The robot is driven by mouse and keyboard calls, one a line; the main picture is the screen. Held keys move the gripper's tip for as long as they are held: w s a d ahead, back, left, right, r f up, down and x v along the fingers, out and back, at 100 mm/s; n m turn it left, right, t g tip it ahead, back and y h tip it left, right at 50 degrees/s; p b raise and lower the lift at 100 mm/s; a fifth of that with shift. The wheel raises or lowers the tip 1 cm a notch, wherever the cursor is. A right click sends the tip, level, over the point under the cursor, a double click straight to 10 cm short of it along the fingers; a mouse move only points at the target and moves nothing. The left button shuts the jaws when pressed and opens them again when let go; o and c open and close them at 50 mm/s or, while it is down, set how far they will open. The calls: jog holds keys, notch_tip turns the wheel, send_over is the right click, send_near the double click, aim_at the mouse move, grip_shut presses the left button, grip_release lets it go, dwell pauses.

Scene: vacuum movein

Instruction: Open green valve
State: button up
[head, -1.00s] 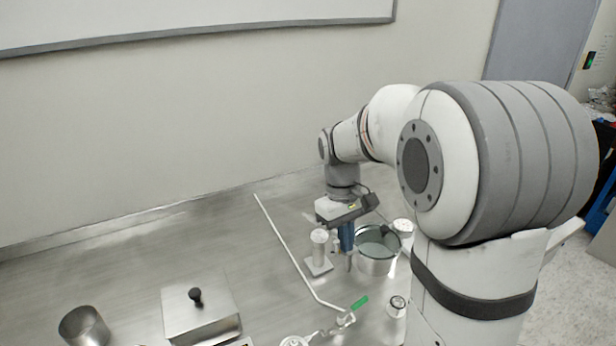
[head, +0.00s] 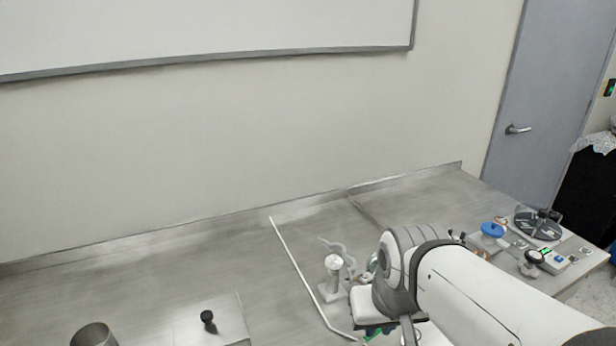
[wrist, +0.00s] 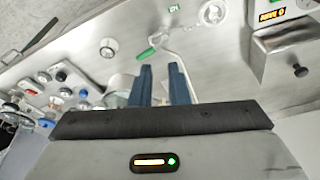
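The green valve handle (wrist: 146,54) shows in the wrist view just beyond my left fingertip, beside its metal fitting and a thin pipe. In the head view only a bit of the green handle (head: 373,337) shows at the bottom edge; my arm hides the rest of the valve. My gripper (wrist: 160,68) has its two blue fingers apart with nothing between them. The fingertips look close to the handle, but I cannot tell whether they touch it.
A thin white pipe (head: 298,268) runs along the bench. A white post on a base (head: 333,272) stands beside it. A black-knobbed lid (head: 225,325) and a metal cup (head: 93,335) are at left. Several devices, including a blue-topped one (head: 493,230), sit at right.

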jog(key=shift+o, duration=1.4)
jog(key=shift+w+d+n, duration=0.25)
jog(key=shift+w+n, duration=0.1)
jog(key=shift+n, duration=0.25)
jog(key=shift+o, duration=0.5)
jog(key=w+d+f+n+g, duration=0.1)
jog(key=w+f+n+g, duration=0.1)
jog(key=w+n, duration=0.4)
jog(key=n, duration=0.5)
jog(key=shift+d+f+g+h+p, duration=0.15)
jog(key=shift+f+g+h+p, duration=0.15)
jog(key=shift+f+g+p, duration=0.1)
jog(key=n+g, duration=0.2)
jog(key=n, duration=0.9)
send_near(367, 340)
jog(key=w+d, duration=0.2)
jog(key=shift+n, duration=0.3)
jog(key=f, duration=0.2)
jog(key=s+f, duration=0.1)
jog(key=f, duration=0.5)
jog(key=shift+s+d, duration=0.2)
jog(key=shift+d, duration=0.05)
jog(key=shift+r, duration=0.1)
grip_shut()
jog(key=shift+p, duration=0.3)
